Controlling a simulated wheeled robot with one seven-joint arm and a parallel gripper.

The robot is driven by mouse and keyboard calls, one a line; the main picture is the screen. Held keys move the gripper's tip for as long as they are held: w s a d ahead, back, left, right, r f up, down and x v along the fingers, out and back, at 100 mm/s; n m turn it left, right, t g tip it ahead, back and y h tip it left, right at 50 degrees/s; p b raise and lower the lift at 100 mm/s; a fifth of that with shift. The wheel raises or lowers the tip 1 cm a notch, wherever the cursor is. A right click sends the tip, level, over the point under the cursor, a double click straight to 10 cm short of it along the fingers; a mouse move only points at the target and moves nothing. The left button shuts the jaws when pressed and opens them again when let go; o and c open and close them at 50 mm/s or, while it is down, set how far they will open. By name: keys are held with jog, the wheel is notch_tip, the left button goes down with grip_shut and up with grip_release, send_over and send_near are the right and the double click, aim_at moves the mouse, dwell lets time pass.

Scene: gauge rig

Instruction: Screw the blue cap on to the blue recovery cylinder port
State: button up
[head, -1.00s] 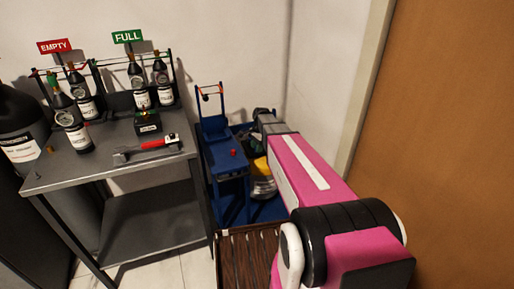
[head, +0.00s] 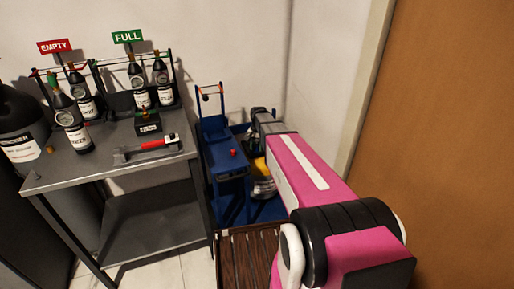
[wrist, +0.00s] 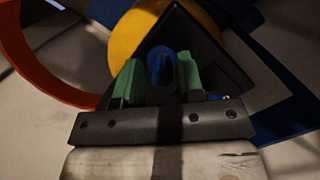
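My gripper (wrist: 158,80) has two green fingers, one on each side of a blue rounded piece (wrist: 161,67) that looks like the blue cap. The fingers stand very close to it; I cannot tell whether they press on it. A port under it is hidden. The yellow top of the recovery cylinder (wrist: 125,45) lies behind a black angular part. In the head view, the grey-and-yellow cylinder (head: 262,184) stands low beside the blue stand, partly hidden by my pink arm. A small blue piece (wrist: 214,97) shows right of the right finger.
The blue stand (head: 228,165) with a red knob is close on the left of my arm. A grey workbench (head: 110,163) holds bottles and a red-handled wrench (head: 150,146). The wall and the brown door are on the right. An orange-red curved band (wrist: 25,70) passes at left.

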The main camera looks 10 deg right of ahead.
grip_shut()
jog(key=m, duration=0.5)
jog(key=shift+t+y, duration=0.3)
jog(key=shift+d+m, duration=0.1)
jog(key=shift+m, duration=0.8)
jog(key=m, duration=0.3)
jog(key=shift+m+t, duration=0.3)
jog(key=shift+t, duration=0.1)
jog(key=m, duration=0.2)
jog(key=shift+m, duration=0.3)
jog(key=shift+w+m+t, duration=0.1)
jog(key=shift+m+t, duration=0.3)
jog(key=shift+m, duration=0.9)
